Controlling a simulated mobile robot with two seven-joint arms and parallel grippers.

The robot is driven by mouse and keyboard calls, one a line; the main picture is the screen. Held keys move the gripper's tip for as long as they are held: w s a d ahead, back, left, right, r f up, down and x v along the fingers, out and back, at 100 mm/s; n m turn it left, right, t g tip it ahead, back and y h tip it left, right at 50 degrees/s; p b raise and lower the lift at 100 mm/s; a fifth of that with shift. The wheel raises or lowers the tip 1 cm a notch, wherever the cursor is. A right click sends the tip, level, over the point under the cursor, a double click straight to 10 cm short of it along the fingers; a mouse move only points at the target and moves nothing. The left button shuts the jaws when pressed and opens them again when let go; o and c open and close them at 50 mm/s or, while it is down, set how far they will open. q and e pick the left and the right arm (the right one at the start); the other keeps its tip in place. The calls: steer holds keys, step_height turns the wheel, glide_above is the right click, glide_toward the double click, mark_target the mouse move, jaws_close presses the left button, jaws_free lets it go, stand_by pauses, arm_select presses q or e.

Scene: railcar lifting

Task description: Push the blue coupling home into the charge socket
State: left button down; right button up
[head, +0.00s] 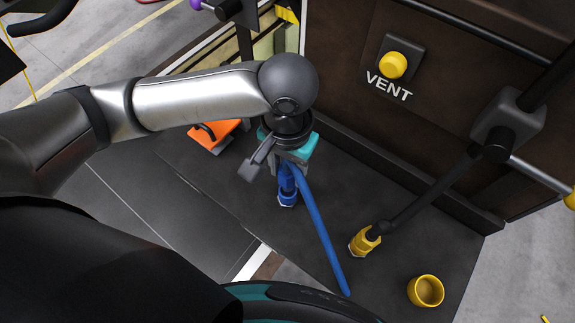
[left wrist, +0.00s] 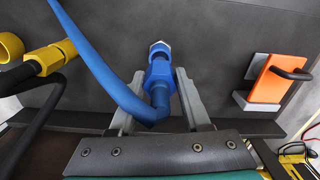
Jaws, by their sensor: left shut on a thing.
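The blue coupling (head: 287,187) is at the end of a thick blue hose (head: 322,232), over the dark deck plate. In the left wrist view the coupling (left wrist: 159,75) lies between the two grey fingers of my left gripper (left wrist: 160,84), which are shut on it. In the head view my left gripper (head: 284,168) comes down over the coupling's upper part and hides it. A pale hex fitting (left wrist: 159,49), likely the charge socket, shows at the coupling's far end. They look in line and close together; I cannot tell how deep the coupling sits. My right gripper is not in view.
A yellow coupling (head: 365,240) on a black hose and an open yellow cup (head: 426,290) are to the right. An orange handled block (head: 212,136) is at the left. A wall with a yellow VENT button (head: 393,65) rises behind.

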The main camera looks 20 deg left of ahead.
mark_target(287, 181)
arm_select(q)
steer(key=shift+r, duration=0.1)
stand_by(0.4)
steer(key=shift+p, duration=0.5)
steer(key=shift+f+b, duration=0.45)
steer(key=shift+f, duration=1.6)
steer(key=shift+c, duration=1.4)
jaws_free()
step_height(287, 181, up, 15)
steer(key=shift+r+p, duration=0.1)
steer(key=shift+p, duration=0.2)
